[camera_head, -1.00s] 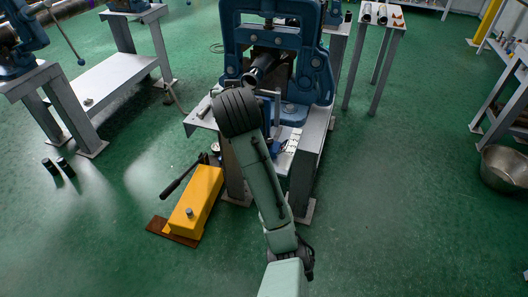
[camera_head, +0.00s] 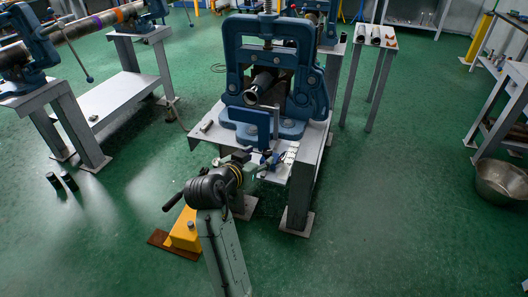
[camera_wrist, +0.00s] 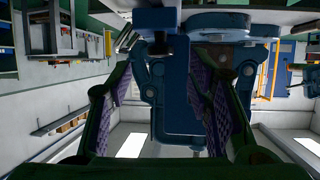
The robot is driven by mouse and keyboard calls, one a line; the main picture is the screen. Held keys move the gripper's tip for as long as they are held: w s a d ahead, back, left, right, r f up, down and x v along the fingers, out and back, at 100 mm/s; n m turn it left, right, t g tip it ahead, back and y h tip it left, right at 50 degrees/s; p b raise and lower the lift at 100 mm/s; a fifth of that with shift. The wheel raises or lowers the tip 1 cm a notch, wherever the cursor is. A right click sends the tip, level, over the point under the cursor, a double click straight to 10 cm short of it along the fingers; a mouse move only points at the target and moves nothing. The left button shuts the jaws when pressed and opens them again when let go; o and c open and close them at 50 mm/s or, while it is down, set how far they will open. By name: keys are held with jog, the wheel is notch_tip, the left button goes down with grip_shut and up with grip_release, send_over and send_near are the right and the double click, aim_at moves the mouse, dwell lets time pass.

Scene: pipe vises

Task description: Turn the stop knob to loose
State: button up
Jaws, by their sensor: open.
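A blue pipe vise (camera_head: 232,70) stands upright on a grey metal stand, with a dark pipe (camera_head: 262,84) lying through it. A flat blue plate (camera_head: 264,124) stands at its front, below the pipe end. My gripper (camera_head: 262,162) is at the stand's front edge, low and just in front of that plate. In the wrist view, my gripper (camera_wrist: 165,90) is open, its green fingers with purple pads spread apart. Blue metal parts (camera_wrist: 180,100) show between and beyond the fingers.
Another stand with a vise and long pipe (camera_head: 100,24) is at left. A small table (camera_head: 375,42) is behind right. A metal bowl (camera_head: 502,182) sits at far right. Green floor between is clear.

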aim_at(266, 153)
jog(key=p+x, duration=0.1)
jog(key=x, duration=0.4)
grip_shut()
dwell(0.6)
